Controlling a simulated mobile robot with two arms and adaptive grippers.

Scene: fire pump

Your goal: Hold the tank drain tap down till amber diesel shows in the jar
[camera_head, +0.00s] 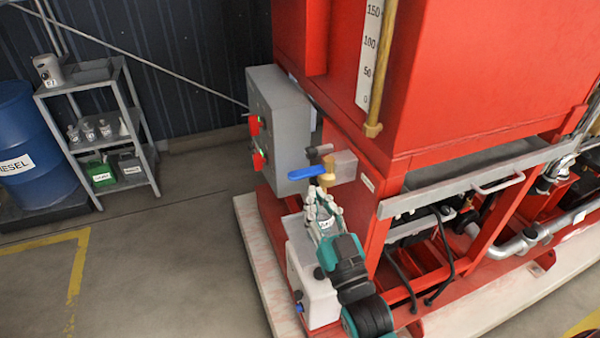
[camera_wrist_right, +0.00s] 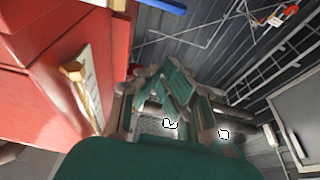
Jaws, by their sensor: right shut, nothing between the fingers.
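The tank drain tap has a blue lever (camera_head: 306,173) and a brass body (camera_head: 328,173) on the red tank's (camera_head: 480,70) lower front; the lever points left, roughly level. A blue bar, apparently the lever, shows at the top edge of the right wrist view (camera_wrist_right: 166,6). My right gripper (camera_head: 320,192) is shut and empty, just below the tap; its fingers also show in the right wrist view (camera_wrist_right: 160,85). A small labelled clear shape, probably the jar (camera_head: 325,224), is mostly hidden behind the fingers; its contents cannot be made out. My left gripper is out of view.
A grey control box (camera_head: 278,120) stands left of the tap. A white container (camera_head: 317,285) is below. A brass-ended level gauge (camera_head: 368,70) runs above. A shelf (camera_head: 95,110) and blue diesel drum (camera_head: 25,150) stand far left. The floor between is clear.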

